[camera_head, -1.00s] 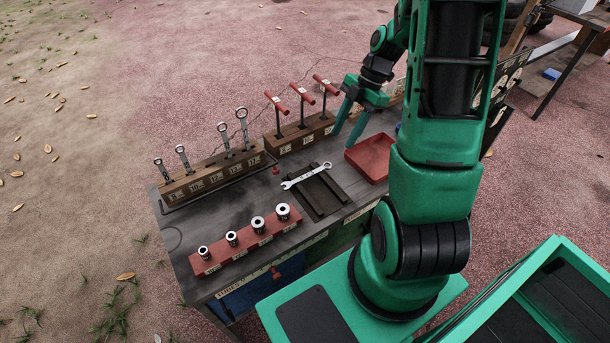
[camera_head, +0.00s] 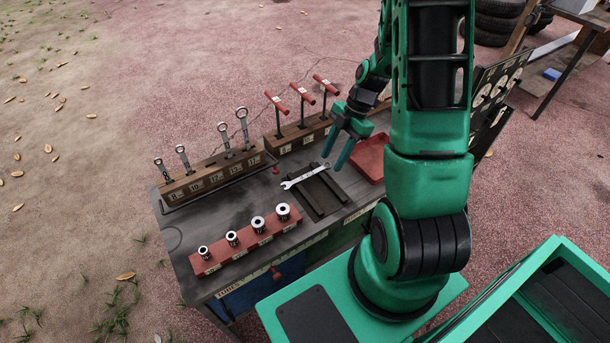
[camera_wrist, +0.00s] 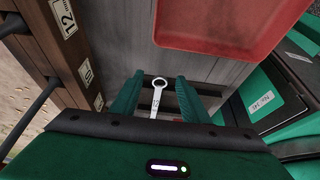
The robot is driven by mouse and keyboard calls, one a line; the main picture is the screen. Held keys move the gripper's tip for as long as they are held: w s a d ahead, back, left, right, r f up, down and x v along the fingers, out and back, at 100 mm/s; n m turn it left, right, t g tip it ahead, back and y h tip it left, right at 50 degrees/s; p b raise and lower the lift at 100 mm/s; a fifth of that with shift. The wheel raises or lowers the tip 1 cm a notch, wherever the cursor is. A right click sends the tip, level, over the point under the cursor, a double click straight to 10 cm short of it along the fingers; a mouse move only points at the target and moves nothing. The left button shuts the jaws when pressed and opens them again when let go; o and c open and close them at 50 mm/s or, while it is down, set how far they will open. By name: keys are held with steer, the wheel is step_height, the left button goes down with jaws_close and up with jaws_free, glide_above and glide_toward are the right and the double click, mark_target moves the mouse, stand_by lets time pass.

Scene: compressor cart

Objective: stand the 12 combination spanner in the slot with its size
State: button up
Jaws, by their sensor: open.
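My gripper (camera_head: 335,160) is open and empty, above the spanner's right end. In the wrist view its fingers stand on either side of the spanner (camera_wrist: 160,84), which is not gripped. The wooden spanner rack (camera_head: 213,179) stands at the left back with several spanners upright.
A wooden block with red T-handle tools (camera_head: 303,97) stands behind the spanner. A red tray (camera_head: 371,158) lies to its right. A red socket rail (camera_head: 246,241) with several sockets is at the front left. The cart top between rack and rail is clear.

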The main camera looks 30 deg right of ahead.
steer(key=shift+f, duration=0.2)
stand_by(0.6)
jaws_close()
